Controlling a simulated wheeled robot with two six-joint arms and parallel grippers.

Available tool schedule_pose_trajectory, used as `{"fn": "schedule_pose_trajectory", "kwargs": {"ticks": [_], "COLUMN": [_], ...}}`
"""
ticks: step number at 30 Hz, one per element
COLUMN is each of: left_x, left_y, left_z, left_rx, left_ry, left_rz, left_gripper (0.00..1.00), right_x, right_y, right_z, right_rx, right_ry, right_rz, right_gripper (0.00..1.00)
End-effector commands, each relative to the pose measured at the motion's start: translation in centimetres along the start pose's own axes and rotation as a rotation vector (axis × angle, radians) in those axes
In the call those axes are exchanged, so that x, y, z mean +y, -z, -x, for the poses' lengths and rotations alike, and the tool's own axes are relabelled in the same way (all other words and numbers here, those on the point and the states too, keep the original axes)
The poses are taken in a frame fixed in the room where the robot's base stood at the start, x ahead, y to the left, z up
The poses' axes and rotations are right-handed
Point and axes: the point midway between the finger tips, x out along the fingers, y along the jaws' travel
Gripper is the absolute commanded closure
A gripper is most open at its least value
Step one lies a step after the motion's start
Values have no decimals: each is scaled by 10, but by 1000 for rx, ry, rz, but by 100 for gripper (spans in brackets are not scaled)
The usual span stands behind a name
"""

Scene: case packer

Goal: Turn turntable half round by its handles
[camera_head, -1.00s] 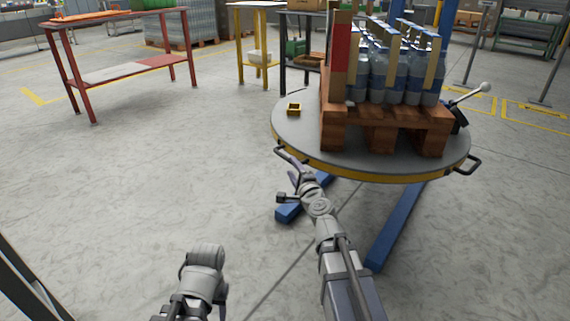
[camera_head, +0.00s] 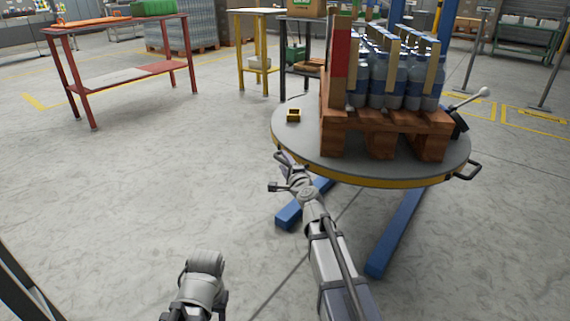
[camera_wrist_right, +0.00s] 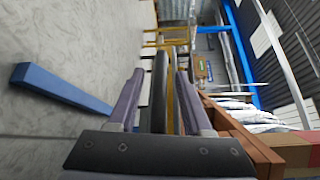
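The round grey turntable (camera_head: 297,143) with a yellow rim stands on blue legs. It bears a wooden pallet (camera_head: 382,118) of bottles. One black handle (camera_head: 468,171) sticks out at its right front. Another handle at its left front is partly hidden by my right gripper (camera_head: 284,163) in the head view. In the right wrist view this dark handle bar (camera_wrist_right: 160,85) lies between the two fingers of my right gripper (camera_wrist_right: 156,98), which are apart with a gap on each side. My left arm shows at the bottom of the head view, but its fingers are hidden.
A red table (camera_head: 125,70) is at the back left. The floor left of the turntable is clear.

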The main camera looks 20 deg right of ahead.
Motion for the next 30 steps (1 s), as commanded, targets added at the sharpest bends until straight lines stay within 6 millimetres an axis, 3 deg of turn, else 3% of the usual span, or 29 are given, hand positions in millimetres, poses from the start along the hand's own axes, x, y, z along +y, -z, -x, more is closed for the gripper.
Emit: {"fn": "schedule_pose_trajectory", "kwargs": {"ticks": [2,13,30], "left_x": [0,0,0], "left_y": [0,0,0], "left_z": [0,0,0], "left_rx": [0,0,0], "left_ry": [0,0,0], "left_rz": [0,0,0], "left_gripper": [50,50,50], "right_x": [0,0,0], "right_y": [0,0,0], "right_z": [0,0,0], "right_rx": [0,0,-1], "right_ry": [0,0,-1], "right_rz": [0,0,0], "right_gripper": [58,100,100]}}
